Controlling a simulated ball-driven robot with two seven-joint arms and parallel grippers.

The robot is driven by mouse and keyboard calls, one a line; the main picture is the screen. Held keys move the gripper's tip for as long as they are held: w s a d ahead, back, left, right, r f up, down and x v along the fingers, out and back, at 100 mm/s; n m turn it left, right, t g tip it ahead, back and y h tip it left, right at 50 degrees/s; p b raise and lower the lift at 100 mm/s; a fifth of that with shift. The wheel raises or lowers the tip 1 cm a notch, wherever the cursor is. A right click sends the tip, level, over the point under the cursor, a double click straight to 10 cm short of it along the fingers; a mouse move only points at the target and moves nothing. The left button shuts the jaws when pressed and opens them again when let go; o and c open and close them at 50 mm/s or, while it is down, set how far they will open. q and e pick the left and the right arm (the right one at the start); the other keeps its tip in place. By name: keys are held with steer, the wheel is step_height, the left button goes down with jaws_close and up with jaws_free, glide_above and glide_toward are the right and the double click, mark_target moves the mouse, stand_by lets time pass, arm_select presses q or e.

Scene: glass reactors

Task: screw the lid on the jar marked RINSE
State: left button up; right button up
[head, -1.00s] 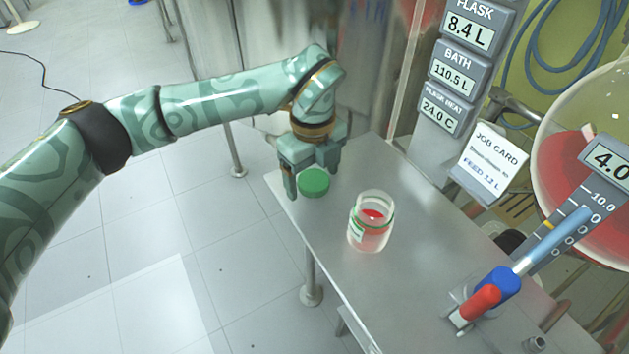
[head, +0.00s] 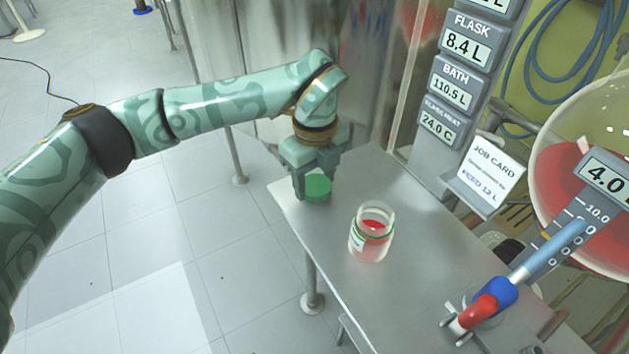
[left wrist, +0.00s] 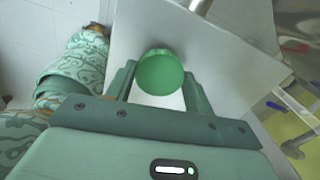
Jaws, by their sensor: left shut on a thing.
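A green lid (head: 318,187) is between the fingers of my left gripper (head: 316,188), at the back left corner of the metal table. In the left wrist view the lid (left wrist: 160,73) sits between the two fingertips, and the gripper is shut on it. A clear glass jar (head: 371,236) stands upright and open on the table, to the right of and nearer than the lid. It has a green band near its neck, something red inside and a partly visible label, whose words I cannot read. My right gripper does not show.
The metal table (head: 335,255) is bare around the jar. A blue and red valve handle (head: 490,302) stands at the front right. A job card (head: 490,172), a display post (head: 452,90) and a large glass flask with red liquid (head: 575,200) are at the right.

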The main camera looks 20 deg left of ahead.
arm_select(q)
steer(key=s+a+r+p, duration=0.3)
steer(key=s+r+p, duration=0.4)
steer(key=s+r, duration=0.4)
steer(key=s, duration=0.2)
steer(key=shift+s+a+r, duration=0.3)
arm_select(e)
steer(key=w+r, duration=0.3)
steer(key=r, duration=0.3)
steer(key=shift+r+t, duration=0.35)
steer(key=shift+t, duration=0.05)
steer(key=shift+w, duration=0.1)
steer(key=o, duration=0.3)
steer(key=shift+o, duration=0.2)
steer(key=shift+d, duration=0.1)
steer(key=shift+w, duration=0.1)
